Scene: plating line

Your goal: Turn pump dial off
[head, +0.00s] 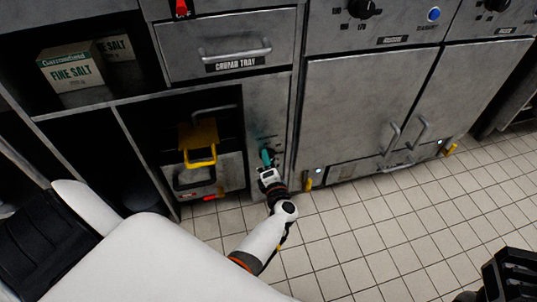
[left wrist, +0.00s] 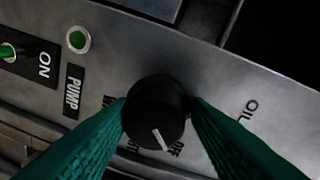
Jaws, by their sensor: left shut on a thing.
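The pump dial (left wrist: 157,108) is a round black knob with a white pointer line, in the middle of the left wrist view. The pointer slants down and right, towards partly covered lettering that looks like OFF. My left gripper (head: 266,156) has teal fingers, one on each side of the dial, shut on it. In the head view it is at the narrow grey panel, and the dial is hidden there. A PUMP label (left wrist: 72,90) and a green lamp (left wrist: 78,40) are left of the dial. My right gripper (head: 510,274) shows only partly at the bottom right.
A crumb tray drawer (head: 232,47) is above the open bay with a yellow-handled part (head: 199,140). Grey double doors (head: 360,110) are to the right. Fine salt boxes (head: 72,68) stand on the left shelf. The tiled floor (head: 400,225) in front is clear.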

